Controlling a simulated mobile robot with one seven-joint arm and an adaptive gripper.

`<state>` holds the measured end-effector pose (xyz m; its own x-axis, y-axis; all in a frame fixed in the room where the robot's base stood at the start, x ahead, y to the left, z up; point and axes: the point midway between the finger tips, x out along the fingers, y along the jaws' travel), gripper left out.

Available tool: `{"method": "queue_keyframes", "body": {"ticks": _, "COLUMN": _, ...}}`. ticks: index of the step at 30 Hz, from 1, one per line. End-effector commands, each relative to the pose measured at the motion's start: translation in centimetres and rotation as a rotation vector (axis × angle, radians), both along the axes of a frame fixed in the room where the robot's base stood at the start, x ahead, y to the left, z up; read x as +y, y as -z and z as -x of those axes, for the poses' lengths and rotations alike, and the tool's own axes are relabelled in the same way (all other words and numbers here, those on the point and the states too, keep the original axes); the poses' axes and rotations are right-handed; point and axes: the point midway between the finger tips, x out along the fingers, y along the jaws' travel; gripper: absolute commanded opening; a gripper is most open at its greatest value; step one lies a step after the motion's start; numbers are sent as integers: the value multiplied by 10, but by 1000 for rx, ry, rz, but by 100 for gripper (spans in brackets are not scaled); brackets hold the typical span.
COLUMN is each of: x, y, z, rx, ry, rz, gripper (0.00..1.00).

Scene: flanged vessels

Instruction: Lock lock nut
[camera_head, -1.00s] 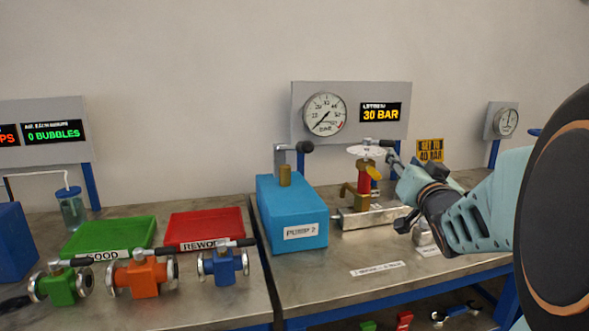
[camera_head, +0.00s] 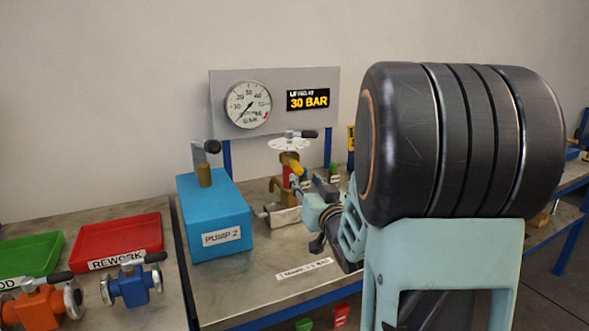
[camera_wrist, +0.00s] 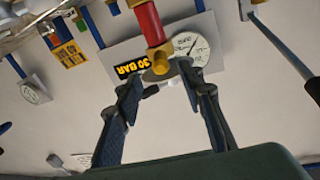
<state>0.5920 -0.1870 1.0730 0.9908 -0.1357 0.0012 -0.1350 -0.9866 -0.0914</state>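The relief valve's red body (camera_head: 286,177) stands on the right bench in the head view, with brass fittings and a pale top disc (camera_head: 289,144). A yellow piece (camera_head: 297,168) juts from its side. The wrist view shows the red body (camera_wrist: 148,22) upside down, a brass collar (camera_wrist: 159,54), probably the lock nut, and the yellow piece (camera_wrist: 185,66). My gripper (camera_wrist: 168,90) is open, its two dark fingers apart on either side of the valve's top end. I cannot tell whether either finger touches it. In the head view my arm hides part of the gripper.
A blue PUMP 2 box (camera_head: 214,218) stands left of the valve. Behind are a gauge (camera_head: 248,105) and a 30 BAR display (camera_head: 308,100). A red REWORK tray (camera_head: 118,238) and flanged valves, one blue (camera_head: 131,286), occupy the left bench. The bench front near its label (camera_head: 304,269) is clear.

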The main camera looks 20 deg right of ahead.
Motion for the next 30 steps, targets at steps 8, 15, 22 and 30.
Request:
{"method": "queue_keyframes", "body": {"ticks": 8, "x": -6, "y": 0, "z": -53, "rx": 1, "ry": -2, "rz": 1, "gripper": 36}}
{"method": "queue_keyframes", "body": {"ticks": 15, "x": -11, "y": 0, "z": -81, "rx": 1, "ry": -1, "rz": 0, "gripper": 36}}
{"method": "queue_keyframes", "body": {"ticks": 22, "x": -11, "y": 0, "z": -88, "rx": 1, "ry": 0, "rz": 0, "gripper": 36}}
{"method": "queue_keyframes", "body": {"ticks": 30, "x": -12, "y": 0, "z": -87, "rx": 1, "ry": 0, "rz": 0, "gripper": 24}}
